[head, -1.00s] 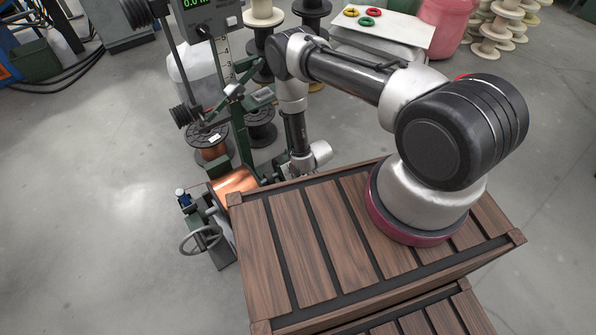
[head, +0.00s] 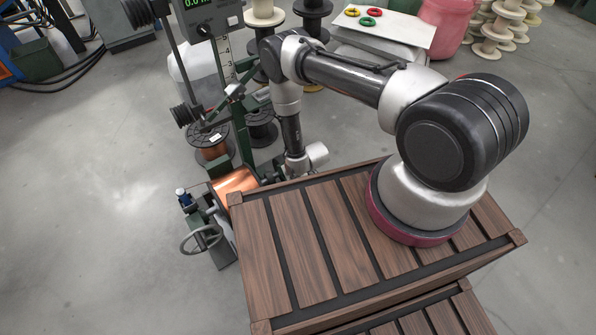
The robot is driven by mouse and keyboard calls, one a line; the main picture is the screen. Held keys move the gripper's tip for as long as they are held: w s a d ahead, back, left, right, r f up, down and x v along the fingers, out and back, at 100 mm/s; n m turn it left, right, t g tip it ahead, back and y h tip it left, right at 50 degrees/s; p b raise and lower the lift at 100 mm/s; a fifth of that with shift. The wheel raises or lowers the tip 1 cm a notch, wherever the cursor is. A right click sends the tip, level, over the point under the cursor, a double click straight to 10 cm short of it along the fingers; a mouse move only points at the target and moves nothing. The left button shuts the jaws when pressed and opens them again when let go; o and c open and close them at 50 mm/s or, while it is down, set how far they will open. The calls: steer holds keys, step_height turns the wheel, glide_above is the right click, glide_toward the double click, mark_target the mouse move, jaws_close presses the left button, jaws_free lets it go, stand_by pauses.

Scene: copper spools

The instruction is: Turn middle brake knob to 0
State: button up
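The winding machine shows on the left, with a green upright (head: 241,130) that carries a numbered scale plate (head: 226,62). A grey readout box (head: 212,16) with green digits and a dark dial sits at its top. I cannot pick out the middle brake knob; the lower part of the machine is partly covered by my arm and the wooden top. My arm reaches down beside the machine, and its wrist hangs just behind the wooden top's far edge. My gripper is hidden there.
A copper-wound spool (head: 234,186) and a handwheel (head: 201,240) are at the machine's low front. Another copper spool (head: 211,152) stands on the floor behind. A white board (head: 390,27) with coloured rings is at the back. The floor at left is clear.

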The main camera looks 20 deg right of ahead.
steer(key=v, duration=1.2)
stand_by(0.4)
